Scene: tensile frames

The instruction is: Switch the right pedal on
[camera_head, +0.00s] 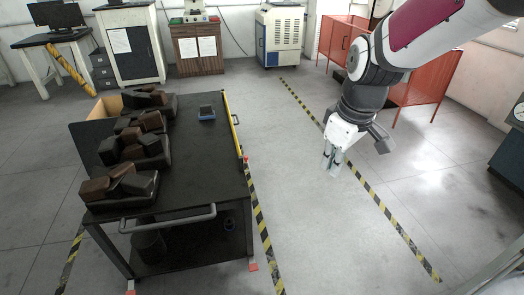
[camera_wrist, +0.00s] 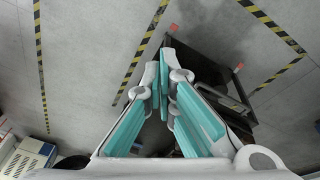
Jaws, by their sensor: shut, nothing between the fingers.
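My gripper (camera_head: 334,164) hangs in the air over the open floor, to the right of a black cart in the head view. It is shut and empty. In the wrist view its teal-padded fingers (camera_wrist: 165,62) come together near the middle, with the floor and part of the cart behind them. Several black and brown wedge-like blocks (camera_head: 124,185) lie in a row along the left side of the cart top. I cannot tell whether any of them is a pedal, and no clearly marked right pedal shows. My gripper is well apart from them.
The black cart (camera_head: 194,158) has a front handle and a lower shelf. A small blue-based object (camera_head: 206,113) sits on its top. Red cabinets (camera_head: 426,80) stand behind my arm. Floor between striped yellow-black lines (camera_head: 378,200) is clear. Machines line the back wall.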

